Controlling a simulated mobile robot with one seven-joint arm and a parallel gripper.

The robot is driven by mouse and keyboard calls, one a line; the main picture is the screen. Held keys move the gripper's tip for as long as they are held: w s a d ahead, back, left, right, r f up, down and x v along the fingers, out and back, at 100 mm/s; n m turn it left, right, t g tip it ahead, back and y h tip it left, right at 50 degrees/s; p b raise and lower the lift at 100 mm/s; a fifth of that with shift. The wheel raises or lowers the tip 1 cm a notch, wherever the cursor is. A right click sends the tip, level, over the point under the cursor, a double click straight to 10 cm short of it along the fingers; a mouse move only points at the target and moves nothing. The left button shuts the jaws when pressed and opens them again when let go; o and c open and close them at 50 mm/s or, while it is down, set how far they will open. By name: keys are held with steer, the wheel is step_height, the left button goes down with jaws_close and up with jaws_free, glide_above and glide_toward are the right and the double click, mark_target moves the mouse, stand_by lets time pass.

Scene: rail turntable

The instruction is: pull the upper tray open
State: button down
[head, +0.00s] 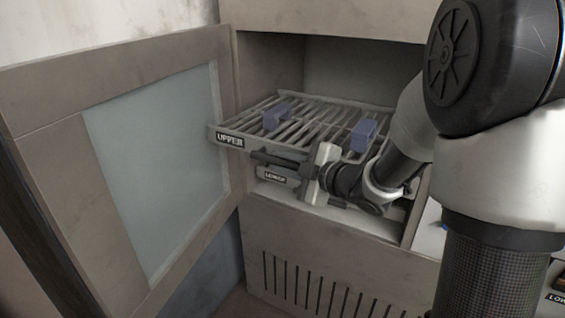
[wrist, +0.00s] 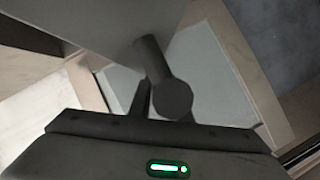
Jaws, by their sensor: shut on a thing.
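A dark bar handle (head: 270,157) runs below the front strip. My gripper (head: 306,167) is shut on this handle, near the middle of the tray front. In the wrist view the round end of the dark handle (wrist: 172,98) shows between the fingers. The gripper hides part of the tray's front and the right of the handle.
The cabinet door (head: 150,150), with a pale panel, stands open at the left. A vented panel (head: 310,280) lies below the opening.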

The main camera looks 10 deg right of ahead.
steer(key=c, duration=1.9)
jaws_free()
steer(key=shift+d, duration=0.15)
steer(key=shift+s, duration=0.1)
steer(key=p+v, duration=0.2)
steer(key=v, duration=1.5)
steer(key=shift+s+r, duration=0.1)
steer(key=shift+s, duration=0.05)
steer(key=shift+d, duration=0.1)
